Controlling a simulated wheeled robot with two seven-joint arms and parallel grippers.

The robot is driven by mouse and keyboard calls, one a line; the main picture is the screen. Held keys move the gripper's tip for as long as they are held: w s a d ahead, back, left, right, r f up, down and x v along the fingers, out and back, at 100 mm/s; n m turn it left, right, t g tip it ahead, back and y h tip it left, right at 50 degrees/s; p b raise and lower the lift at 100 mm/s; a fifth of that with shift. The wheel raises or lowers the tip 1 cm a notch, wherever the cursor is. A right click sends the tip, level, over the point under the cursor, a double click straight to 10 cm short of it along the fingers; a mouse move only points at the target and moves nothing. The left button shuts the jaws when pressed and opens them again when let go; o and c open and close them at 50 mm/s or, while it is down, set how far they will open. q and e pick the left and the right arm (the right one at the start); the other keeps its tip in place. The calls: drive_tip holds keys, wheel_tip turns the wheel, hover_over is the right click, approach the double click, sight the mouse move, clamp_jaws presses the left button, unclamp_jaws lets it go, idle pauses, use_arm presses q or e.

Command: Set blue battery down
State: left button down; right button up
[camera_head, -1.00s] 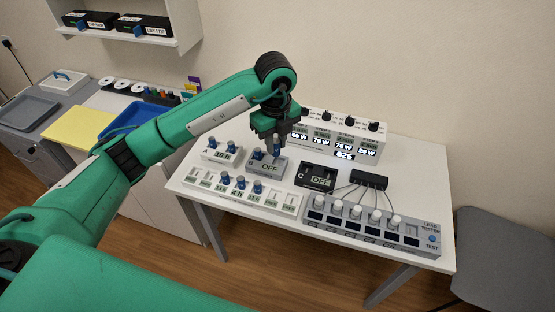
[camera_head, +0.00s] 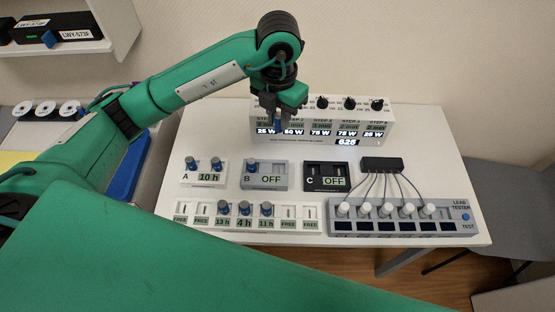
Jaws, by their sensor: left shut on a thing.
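My left gripper (camera_head: 281,104) is shut on a blue battery (camera_head: 278,125), which hangs upright in front of the white step display box. Station B (camera_head: 265,182), a grey block reading OFF, has one blue-and-grey battery (camera_head: 252,165) at its left and a bare slot at its right. Station A (camera_head: 205,179) reads 10 h and bears two batteries. Black station C (camera_head: 326,184) reads OFF and shows no battery. The white front rack (camera_head: 300,225) bears three batteries (camera_head: 245,208) in its middle, with FREE labels on both sides. My right gripper is out of view.
The white step display box (camera_head: 380,132) stands behind the held battery. The grey lead tester (camera_head: 400,227) with white-capped leads and a black block (camera_head: 382,164) fill the table's right. A grey chair stands right.

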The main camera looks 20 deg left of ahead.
use_arm(q)
wheel_tip(320, 180, down, 14)
drive_tip(key=shift+s+r+p, duration=0.1)
drive_tip(key=shift+r+p, duration=0.15)
drive_tip(key=shift+p, duration=0.7)
drive_tip(key=shift+f, duration=0.6)
wheel_tip(320, 180, down, 3)
drive_tip(key=shift+f+p, duration=0.2)
drive_tip(key=shift+p, duration=0.25)
drive_tip(key=shift+f, duration=0.25)
drive_tip(key=c, duration=1.2)
unclamp_jaws()
drive_tip(key=shift+c, duration=0.2)
